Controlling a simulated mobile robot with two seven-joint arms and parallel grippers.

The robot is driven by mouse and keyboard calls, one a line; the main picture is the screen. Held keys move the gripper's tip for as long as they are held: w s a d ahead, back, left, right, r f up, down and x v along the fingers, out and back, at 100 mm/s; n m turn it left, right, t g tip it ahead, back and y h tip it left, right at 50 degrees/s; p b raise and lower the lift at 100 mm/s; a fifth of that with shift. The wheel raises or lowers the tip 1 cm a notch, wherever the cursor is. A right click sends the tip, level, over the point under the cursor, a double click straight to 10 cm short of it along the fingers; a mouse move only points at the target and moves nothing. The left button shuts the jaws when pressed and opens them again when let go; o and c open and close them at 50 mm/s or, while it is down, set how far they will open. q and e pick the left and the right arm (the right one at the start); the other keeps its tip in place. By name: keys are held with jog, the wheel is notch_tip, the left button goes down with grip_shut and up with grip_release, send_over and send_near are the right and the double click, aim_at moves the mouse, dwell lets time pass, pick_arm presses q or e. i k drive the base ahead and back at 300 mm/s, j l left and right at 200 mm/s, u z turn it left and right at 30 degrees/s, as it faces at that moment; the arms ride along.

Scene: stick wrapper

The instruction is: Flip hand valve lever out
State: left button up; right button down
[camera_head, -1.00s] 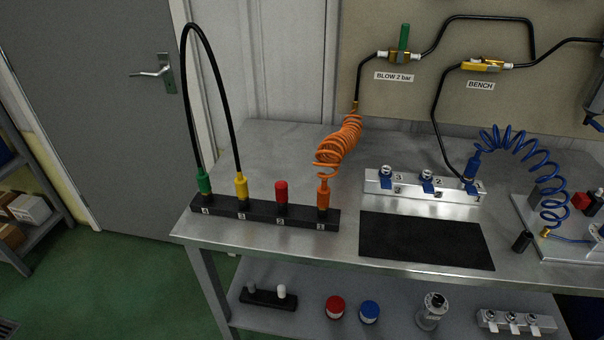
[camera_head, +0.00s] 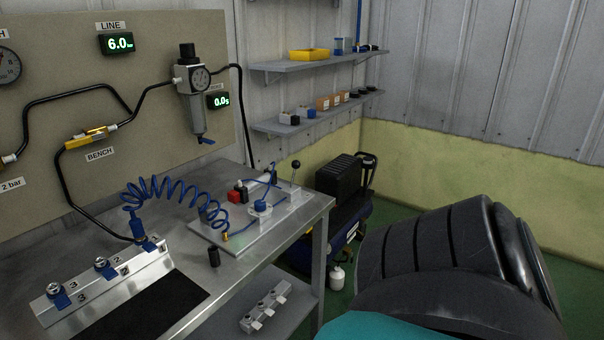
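The hand valve lever (camera_head: 294,172) is a thin rod with a black ball knob. It stands nearly upright at the far right end of a pale metal plate (camera_head: 235,243) on the bench. A blue tube runs over the plate beside it to a blue-topped fitting (camera_head: 261,205). A red and black button block (camera_head: 237,193) sits left of that fitting. Neither of my grippers is in view. A large dark part of my own arm fills the lower right, clear of the lever in the picture.
The metal bench's right edge (camera_head: 322,212) lies just beyond the plate. A blue coiled hose (camera_head: 175,192) links the plate to a numbered manifold (camera_head: 105,278). A black compressor (camera_head: 341,180) stands on the floor behind. A regulator (camera_head: 190,90) hangs on the wall panel.

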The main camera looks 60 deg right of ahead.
aim_at(296, 164)
jog(key=z, duration=2.05)
jog(key=i+l+u, duration=0.1)
jog(key=u, duration=0.2)
jog(key=l+u, duration=0.2)
jog(key=u, duration=0.15)
jog(key=i+l+u, duration=0.2)
jog(key=l, duration=0.25)
jog(key=l+u, duration=0.15)
jog(key=l, duration=0.25)
jog(key=i+l+u, duration=0.15)
jog(key=l, duration=0.75)
jog(key=l+u, duration=0.15)
jog(key=l, duration=0.8)
jog(key=i+l, duration=0.1)
jog(key=l, duration=1.7)
jog(key=i+u, duration=0.05)
jog(key=i, duration=0.05)
